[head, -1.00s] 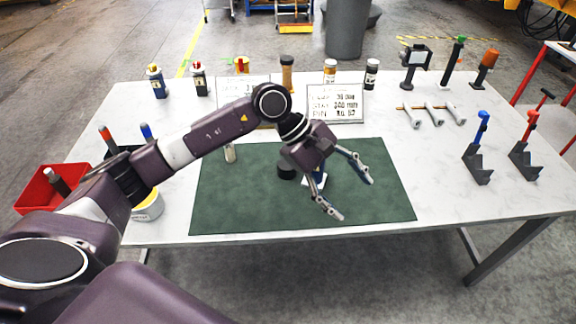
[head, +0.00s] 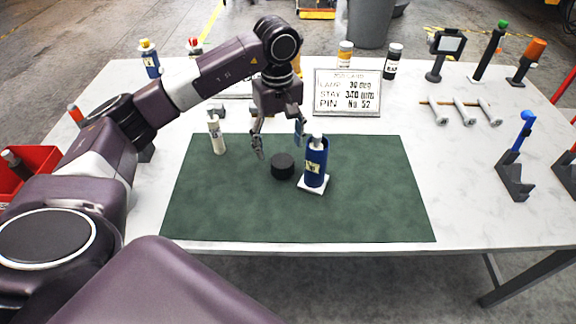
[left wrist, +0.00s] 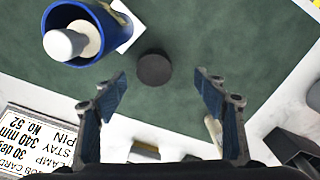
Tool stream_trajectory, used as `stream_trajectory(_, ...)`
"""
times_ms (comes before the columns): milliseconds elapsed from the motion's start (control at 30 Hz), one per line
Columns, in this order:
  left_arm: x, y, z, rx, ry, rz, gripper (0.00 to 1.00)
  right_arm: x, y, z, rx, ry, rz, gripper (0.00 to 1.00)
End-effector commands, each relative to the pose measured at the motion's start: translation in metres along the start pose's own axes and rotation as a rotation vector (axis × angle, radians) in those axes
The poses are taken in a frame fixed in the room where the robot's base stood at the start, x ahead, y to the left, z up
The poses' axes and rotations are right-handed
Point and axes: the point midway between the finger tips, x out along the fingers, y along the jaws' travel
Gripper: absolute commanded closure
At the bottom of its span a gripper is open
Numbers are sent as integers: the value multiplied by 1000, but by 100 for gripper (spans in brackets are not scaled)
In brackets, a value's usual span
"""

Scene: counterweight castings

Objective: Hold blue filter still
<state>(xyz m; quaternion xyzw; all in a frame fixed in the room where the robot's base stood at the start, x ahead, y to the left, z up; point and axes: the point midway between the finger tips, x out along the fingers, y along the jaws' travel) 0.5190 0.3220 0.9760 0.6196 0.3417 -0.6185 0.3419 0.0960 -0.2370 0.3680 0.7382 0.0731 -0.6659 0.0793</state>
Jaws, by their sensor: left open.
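The blue filter (head: 315,165) is a dark blue cylinder with a white top and a pale label. It stands upright on a small white square (head: 313,186) on the green mat (head: 375,200). In the left wrist view the blue filter (left wrist: 75,35) is at the upper left, outside the jaws. My left gripper (head: 280,150) is open and empty, pointing down behind and to the left of the filter. Its right finger is close to the filter; I cannot tell whether they touch. A short black cylinder (head: 283,166) sits on the mat just left of the filter. My right gripper is not seen.
A small white bottle (head: 216,135) stands at the mat's left edge. A job card sign (head: 346,92) stands behind the mat. Tools on stands, such as a blue-handled one (head: 516,155), are at the right. The mat's right and front parts are clear.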

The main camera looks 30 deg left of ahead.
Motion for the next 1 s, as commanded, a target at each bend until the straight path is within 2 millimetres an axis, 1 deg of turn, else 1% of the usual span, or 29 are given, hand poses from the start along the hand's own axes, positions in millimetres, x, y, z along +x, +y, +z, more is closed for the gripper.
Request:
stream_trajectory(33,7,0,0,0,1,0,35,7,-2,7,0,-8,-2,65)
stream_trajectory(133,9,0,0,0,1,0,35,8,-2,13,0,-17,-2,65)
stream_trajectory(467,8,0,0,0,0,0,35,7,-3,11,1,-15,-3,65)
stream_trajectory(567,13,0,0,0,-1,-2,35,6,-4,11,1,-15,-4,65)
stream_trajectory(767,33,0,0,0,-1,-2,35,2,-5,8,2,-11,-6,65)
stream_trajectory(1000,34,1,0,0,0,0,35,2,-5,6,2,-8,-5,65)
